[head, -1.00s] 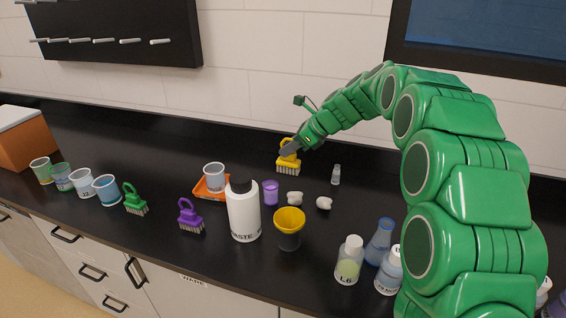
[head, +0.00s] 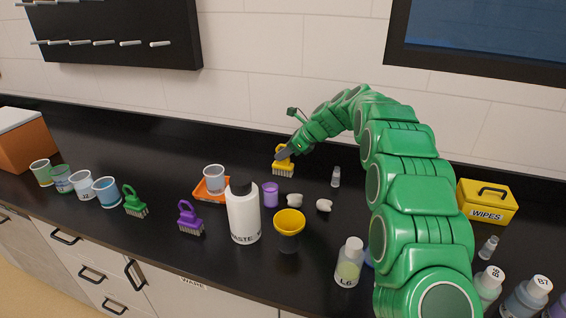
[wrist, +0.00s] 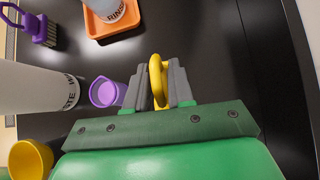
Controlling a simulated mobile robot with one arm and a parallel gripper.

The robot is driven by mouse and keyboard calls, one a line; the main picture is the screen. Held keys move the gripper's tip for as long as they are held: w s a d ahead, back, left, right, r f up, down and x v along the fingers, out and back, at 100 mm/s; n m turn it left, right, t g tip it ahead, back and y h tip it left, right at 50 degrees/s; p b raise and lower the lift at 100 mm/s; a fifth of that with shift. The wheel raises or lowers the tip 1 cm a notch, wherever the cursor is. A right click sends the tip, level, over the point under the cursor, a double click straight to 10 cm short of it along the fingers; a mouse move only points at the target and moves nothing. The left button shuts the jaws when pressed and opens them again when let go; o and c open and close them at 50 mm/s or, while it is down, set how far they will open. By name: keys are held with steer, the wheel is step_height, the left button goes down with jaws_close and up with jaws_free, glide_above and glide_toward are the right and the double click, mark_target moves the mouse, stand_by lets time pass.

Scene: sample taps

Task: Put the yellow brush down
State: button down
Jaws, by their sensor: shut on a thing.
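The yellow brush (head: 284,172) is at the back of the black bench, bristles down and handle up. My gripper (head: 285,153) is shut on its handle from above and to the right. In the wrist view the yellow handle (wrist: 156,72) stands between the two grey fingers (wrist: 158,90), while the bristles are hidden. The bristles are at or just above the bench top; I cannot tell whether they touch it.
A purple cup (head: 270,194), white lumps (head: 295,200) and a small vial (head: 336,177) are nearby. An orange tray (head: 199,194) holds a cup. The white waste bottle (head: 243,215) stands in front. Bare bench (head: 215,150) lies left of the brush.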

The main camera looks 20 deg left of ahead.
mark_target(284, 161)
steer(key=shift+w+a+f, duration=0.2)
steer(key=shift+w+f, duration=0.2)
steer(key=shift+f, duration=0.15)
steer(key=shift+w+a+f, duration=0.2)
steer(key=shift+w+f, duration=0.15)
steer(key=shift+f, duration=1.5)
steer(key=shift+f, duration=0.1)
steer(key=c, duration=1)
jaws_free()
steer(key=shift+d+r, duration=0.1)
steer(key=shift+r, duration=0.1)
steer(key=v, duration=1.1)
steer(key=shift+s+d+r, duration=0.1)
steer(key=shift+d+r, duration=0.15)
